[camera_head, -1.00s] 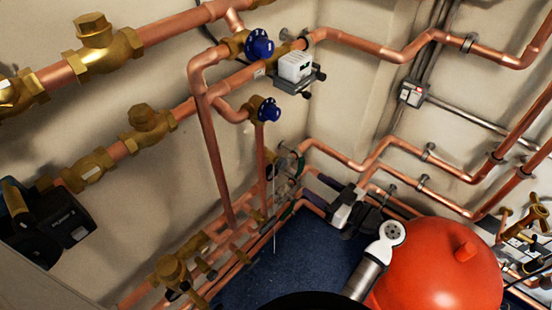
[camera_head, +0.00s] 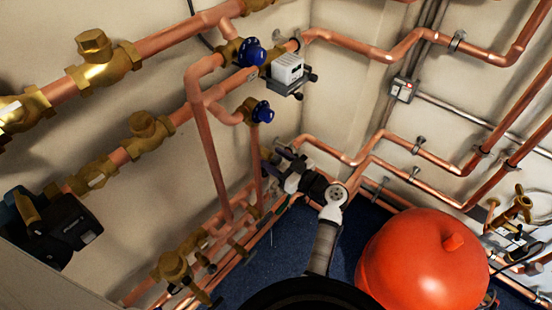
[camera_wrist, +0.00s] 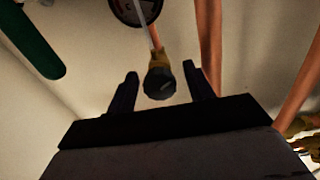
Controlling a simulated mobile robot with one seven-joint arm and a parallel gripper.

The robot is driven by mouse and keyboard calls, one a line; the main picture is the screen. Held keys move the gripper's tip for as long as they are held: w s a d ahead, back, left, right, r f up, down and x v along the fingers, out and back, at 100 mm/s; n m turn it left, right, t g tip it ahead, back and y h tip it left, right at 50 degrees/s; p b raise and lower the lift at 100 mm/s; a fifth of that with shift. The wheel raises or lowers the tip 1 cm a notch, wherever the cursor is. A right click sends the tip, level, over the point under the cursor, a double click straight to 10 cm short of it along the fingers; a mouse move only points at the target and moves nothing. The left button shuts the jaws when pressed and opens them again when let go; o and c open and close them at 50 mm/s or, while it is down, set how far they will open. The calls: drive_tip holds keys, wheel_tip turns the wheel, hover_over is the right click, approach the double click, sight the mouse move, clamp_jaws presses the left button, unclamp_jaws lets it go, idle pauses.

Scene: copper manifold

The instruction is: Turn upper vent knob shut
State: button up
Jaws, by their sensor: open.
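In the wrist view a dark round knob (camera_wrist: 160,84) on a brass fitting sits ahead of my gripper (camera_wrist: 160,72), between the two spread fingers in the picture. I cannot tell whether the fingers are level with it; no contact shows. My gripper (camera_head: 284,168) shows in the head view, low in the corner by the pipes, and hides what lies behind it. Two blue knobs sit on brass valves higher on the left wall: an upper one (camera_head: 251,52) and a lower one (camera_head: 263,112). No label shows which knob is the upper vent.
A green handle (camera_wrist: 36,42) and a dark round disc (camera_wrist: 136,8) lie near my gripper. Copper pipes (camera_head: 210,150) run down the left wall. A red tank (camera_head: 415,262) stands right of my arm. A grey-white box (camera_head: 287,70) sits above my gripper.

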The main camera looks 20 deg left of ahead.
drive_tip(key=shift+c, duration=0.4)
drive_tip(key=c, duration=0.9)
